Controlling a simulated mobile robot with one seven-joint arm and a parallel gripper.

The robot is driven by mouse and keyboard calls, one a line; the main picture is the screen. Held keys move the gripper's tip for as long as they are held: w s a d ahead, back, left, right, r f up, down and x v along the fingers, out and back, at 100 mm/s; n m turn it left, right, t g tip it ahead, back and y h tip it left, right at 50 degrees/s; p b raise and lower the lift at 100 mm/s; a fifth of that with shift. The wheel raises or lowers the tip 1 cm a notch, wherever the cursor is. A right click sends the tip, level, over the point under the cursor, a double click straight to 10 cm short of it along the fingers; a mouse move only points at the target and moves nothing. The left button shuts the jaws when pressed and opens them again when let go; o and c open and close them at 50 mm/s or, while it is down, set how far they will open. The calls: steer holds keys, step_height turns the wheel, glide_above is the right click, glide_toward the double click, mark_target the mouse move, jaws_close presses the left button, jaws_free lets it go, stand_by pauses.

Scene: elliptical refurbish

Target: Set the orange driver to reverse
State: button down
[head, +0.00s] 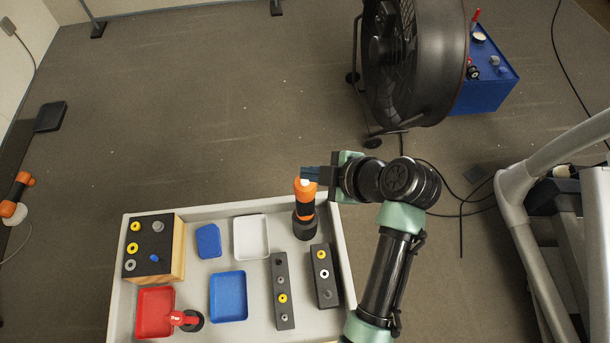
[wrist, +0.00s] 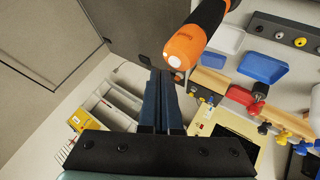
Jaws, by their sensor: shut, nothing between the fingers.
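The orange driver (head: 305,197) stands upright on its black base at the back right of the grey tray in the head view. It has an orange top and a black lower part. My gripper (head: 311,174) is shut and empty, its dark blue fingers held level at the driver's top. In the wrist view the driver (wrist: 187,45) shows its orange end with a white round spot, just above and right of the closed fingertips (wrist: 160,76). I cannot tell whether the fingers touch it. The direction setting of the driver cannot be read.
The grey tray (head: 341,245) also holds a block with rings (head: 150,247), a red bin (head: 155,312), blue bins (head: 228,296), a white bin (head: 251,237) and two dark strips (head: 283,290). A large black fan (head: 415,60) stands behind. The floor left of the fan is clear.

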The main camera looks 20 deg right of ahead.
step_height(320, 180, up, 6)
steer(key=p, duration=0.4)
stand_by(0.4)
stand_by(0.4)
